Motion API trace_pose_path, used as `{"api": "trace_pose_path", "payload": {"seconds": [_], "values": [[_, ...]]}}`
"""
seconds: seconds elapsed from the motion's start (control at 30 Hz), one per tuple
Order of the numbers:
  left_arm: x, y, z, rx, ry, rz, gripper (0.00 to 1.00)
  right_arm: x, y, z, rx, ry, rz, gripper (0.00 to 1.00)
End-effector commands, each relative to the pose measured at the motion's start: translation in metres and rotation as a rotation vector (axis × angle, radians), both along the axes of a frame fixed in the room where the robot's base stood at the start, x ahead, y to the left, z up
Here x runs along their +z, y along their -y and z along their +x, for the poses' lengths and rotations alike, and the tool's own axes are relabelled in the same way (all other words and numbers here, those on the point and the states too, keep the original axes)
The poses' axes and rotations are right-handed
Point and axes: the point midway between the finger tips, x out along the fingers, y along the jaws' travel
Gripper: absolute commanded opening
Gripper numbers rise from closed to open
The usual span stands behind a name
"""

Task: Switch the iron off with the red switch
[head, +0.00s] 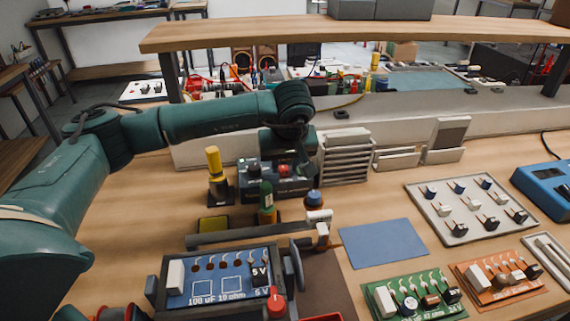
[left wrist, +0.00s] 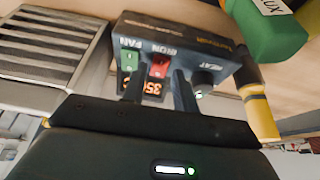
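The iron's control station (head: 262,187) is a dark blue-grey box on the bench, left of centre in the head view. Contact cannot be told. In the head view my left gripper (head: 285,155) partly covers the station. My right gripper is not in view.
A yellow-handled tool (head: 214,162) stands left of the station. A green bottle (head: 266,199) stands in front of it. A ribbed grey rack (head: 346,158) is to the right. A framed circuit board (head: 215,282) and a blue mat (head: 383,243) lie nearer. A wooden shelf spans behind.

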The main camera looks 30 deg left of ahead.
Motion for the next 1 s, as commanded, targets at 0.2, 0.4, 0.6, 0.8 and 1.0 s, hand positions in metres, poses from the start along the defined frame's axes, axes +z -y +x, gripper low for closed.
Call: {"api": "trace_pose_path", "payload": {"seconds": [0.2,0.4,0.6,0.8,1.0], "values": [[-0.0086,-0.0016,0.0026,-0.002,-0.001,-0.001,0.29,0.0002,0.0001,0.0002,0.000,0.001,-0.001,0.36],[-0.0085,-0.0016,0.0026,-0.002,0.000,0.000,0.29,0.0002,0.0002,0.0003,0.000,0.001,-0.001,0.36],[-0.0084,-0.0017,0.0025,-0.002,0.000,0.001,0.13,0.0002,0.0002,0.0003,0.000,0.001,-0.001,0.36],[-0.0082,-0.0018,0.0025,-0.001,0.000,0.000,0.00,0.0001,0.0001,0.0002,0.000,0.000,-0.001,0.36],[-0.0042,-0.0042,0.0052,0.004,-0.064,-0.043,0.00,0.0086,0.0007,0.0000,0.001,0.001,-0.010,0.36]]}}
